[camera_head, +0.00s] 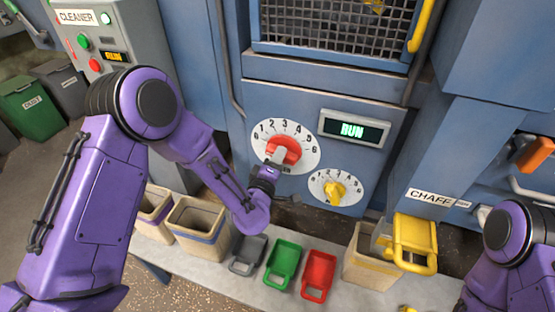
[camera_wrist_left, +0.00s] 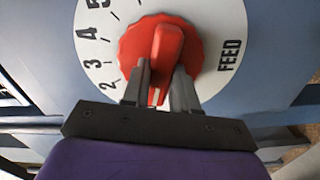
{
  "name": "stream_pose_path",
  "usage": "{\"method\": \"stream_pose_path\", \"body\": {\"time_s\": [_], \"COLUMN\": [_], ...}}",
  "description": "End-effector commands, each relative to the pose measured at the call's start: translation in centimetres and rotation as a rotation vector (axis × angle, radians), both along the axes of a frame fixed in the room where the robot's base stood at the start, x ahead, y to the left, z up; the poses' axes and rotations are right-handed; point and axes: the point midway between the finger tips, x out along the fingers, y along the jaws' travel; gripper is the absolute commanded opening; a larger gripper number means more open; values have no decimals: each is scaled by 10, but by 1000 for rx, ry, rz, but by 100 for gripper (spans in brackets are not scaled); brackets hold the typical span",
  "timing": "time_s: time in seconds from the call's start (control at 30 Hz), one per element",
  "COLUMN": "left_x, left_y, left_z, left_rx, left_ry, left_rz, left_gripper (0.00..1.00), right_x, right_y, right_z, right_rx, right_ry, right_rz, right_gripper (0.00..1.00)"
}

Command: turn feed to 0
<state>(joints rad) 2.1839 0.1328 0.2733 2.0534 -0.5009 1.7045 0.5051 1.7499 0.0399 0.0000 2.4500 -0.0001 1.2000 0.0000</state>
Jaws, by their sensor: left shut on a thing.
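The feed dial (camera_head: 303,136) is a white disc with black numbers and a red knob (camera_head: 288,148) on the blue machine front. In the left wrist view, the word FEED is at the right of the dial (camera_wrist_left: 205,30), and the red knob (camera_wrist_left: 163,45) has a raised grip bar. My left gripper (camera_head: 276,160) is at the knob, and in the left wrist view its fingers (camera_wrist_left: 160,80) are on either side of the bar, shut on it. A white mark on the knob faces the gripper. The numbers below 2 are hidden there, so the exact setting cannot be read.
A smaller dial with a yellow knob (camera_head: 335,192) is just right of and below the feed dial. Grey, green (camera_head: 284,262) and red scoops lie on the ledge below. Bins stand at both sides, with a yellow scoop (camera_head: 415,242) at right.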

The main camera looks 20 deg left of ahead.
Motion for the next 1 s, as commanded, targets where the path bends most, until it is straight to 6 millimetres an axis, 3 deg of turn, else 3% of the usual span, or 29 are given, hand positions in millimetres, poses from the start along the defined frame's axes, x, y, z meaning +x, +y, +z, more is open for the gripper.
{"method": "stream_pose_path", "body": {"time_s": [0.03,0.07,0.1,0.13,0.47,0.8,1.0], "left_x": [0,0,0,0,-6,-79,-104], "left_y": [0,0,0,0,0,2,4], "left_z": [0,0,0,0,-1,-3,-1], "left_rx": [-2,-2,-2,-1,2,2,0], "left_ry": [0,0,0,0,1,2,0], "left_rz": [0,0,0,0,-1,-3,0], "left_gripper": [0,38,51,53,53,53,53], "right_x": [0,0,0,0,0,0,0], "right_y": [0,0,0,0,0,0,0], "right_z": [0,0,0,0,-2,-23,-28], "right_rx": [0,0,0,0,0,0,0], "right_ry": [0,0,0,0,0,0,0], "right_rz": [0,0,0,0,0,0,0], "right_gripper": [41,41,41,41,41,41,41]}}
